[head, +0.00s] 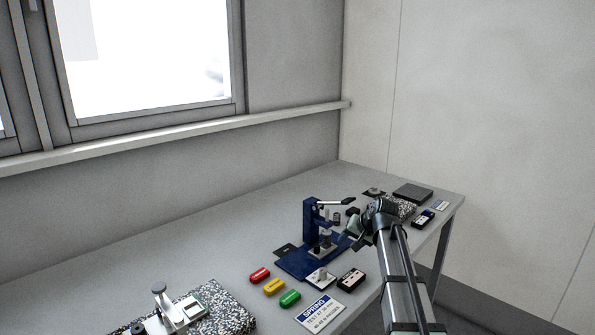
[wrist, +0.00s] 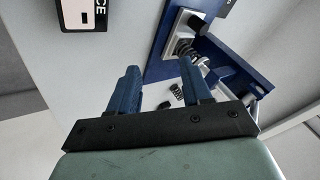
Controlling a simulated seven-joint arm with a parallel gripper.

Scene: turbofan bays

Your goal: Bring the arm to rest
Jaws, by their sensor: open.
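My gripper (head: 354,232) is at the end of my arm, above the right part of the bench, just right of the blue press. In the wrist view its two blue fingers (wrist: 160,72) stand apart with nothing between the tips. The blue press (head: 311,225) stands upright on its blue base, with a lever at its top right. In the wrist view the press (wrist: 225,62) is at the upper right, with a coil spring (wrist: 186,48) at its pale block. A small dark spring (wrist: 177,92) shows between the fingers, beyond them.
The grey bench (head: 215,255) runs along the wall under the window. Red (head: 260,275), yellow (head: 274,287) and green (head: 290,299) pieces lie before the press, near a spring test card (head: 320,311). A speckled plate (head: 228,316) bears a stand. A dark box (head: 351,279) sits near the front edge.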

